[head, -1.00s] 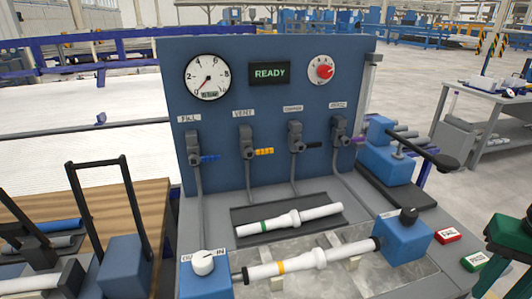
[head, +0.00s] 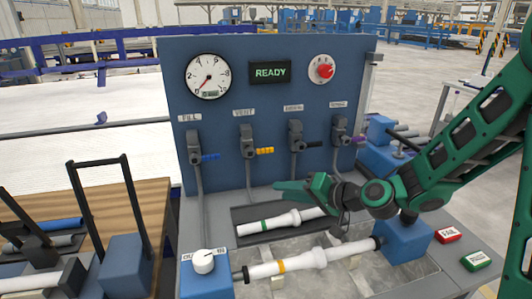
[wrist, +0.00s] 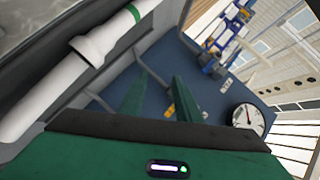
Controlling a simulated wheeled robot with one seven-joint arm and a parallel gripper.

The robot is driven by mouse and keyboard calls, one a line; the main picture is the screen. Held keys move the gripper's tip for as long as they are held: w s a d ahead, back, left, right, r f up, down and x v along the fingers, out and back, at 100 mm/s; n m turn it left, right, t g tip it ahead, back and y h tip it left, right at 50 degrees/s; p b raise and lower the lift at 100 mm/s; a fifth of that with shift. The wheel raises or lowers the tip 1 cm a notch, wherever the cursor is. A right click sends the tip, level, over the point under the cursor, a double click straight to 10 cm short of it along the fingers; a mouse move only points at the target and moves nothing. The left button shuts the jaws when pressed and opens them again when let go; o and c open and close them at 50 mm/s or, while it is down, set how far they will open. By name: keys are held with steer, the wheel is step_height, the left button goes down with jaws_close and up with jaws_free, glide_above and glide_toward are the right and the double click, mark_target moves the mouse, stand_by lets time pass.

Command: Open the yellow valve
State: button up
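The yellow valve handle (head: 264,151) points right from its dark grey valve body on the blue panel, under the VENT label (head: 244,113). In the wrist view a bit of the yellow handle (wrist: 171,110) shows between my fingers. My green gripper (head: 284,191) is in front of the panel, below and slightly right of the yellow handle, over the rear pipe's tray. In the wrist view the two fingers of my gripper (wrist: 158,82) stand apart with nothing held between them. I see a gap between the gripper and the handle in the head view.
A blue handle (head: 210,156), a black handle (head: 314,144) and a purple handle (head: 357,138) flank the yellow one. A white pipe with a green band (head: 265,225) lies below my gripper. A yellow-banded pipe (head: 305,262) lies in front. The screen (head: 270,72) reads READY.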

mark_target(268, 152)
steer(key=w+r+m+t, duration=0.5)
steer(key=w+m+t, duration=0.1)
steer(key=m, duration=0.2)
steer(key=shift+m+y, duration=0.3)
steer(key=x, duration=1)
steer(key=shift+w+f, duration=0.3)
steer(key=shift+w, duration=0.1)
jaws_close()
